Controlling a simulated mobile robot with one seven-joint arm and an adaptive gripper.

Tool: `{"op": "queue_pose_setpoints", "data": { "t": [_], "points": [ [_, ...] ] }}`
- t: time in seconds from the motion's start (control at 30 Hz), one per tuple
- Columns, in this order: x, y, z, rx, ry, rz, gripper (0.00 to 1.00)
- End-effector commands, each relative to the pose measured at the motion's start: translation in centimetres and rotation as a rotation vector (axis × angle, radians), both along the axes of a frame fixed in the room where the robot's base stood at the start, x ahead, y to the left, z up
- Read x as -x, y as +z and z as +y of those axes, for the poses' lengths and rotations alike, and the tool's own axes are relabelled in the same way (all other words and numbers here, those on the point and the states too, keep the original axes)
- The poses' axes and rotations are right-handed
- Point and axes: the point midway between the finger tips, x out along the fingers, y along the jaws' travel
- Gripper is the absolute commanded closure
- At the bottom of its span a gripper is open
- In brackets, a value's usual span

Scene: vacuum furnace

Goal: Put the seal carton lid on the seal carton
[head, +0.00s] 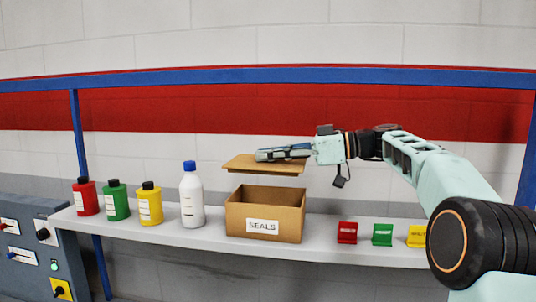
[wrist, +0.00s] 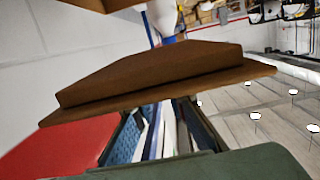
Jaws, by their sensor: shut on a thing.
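The seal carton (head: 264,214) is an open brown box with a "SEALS" label, upright on the shelf in the head view. The seal carton lid (head: 240,162) is a flat brown board held roughly level above the carton, with a clear gap between them. My gripper (head: 262,155) is shut on the lid, coming from the right. In the wrist view the lid (wrist: 160,80) spans the middle, in front of the gripper's fingers (wrist: 165,130). A brown edge at the top of the wrist view looks like part of the carton (wrist: 95,4). The fingertips are partly hidden by the lid.
On the grey shelf (head: 330,248), a white bottle (head: 191,200) with a blue cap stands just left of the carton. Yellow, green and red bottles (head: 86,198) stand further left. Red, green and yellow holders (head: 347,233) sit to the right. A control panel (head: 36,250) is at lower left.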

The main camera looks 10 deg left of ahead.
Motion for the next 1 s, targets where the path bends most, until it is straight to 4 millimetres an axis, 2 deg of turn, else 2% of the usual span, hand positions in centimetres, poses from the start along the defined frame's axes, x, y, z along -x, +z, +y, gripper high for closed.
{"op": "queue_pose_setpoints", "data": {
  "t": [1.0],
  "points": [
    [-0.1, -5.8, 0.0, 0.000, -0.003, 0.001, 1.00]
  ]
}}
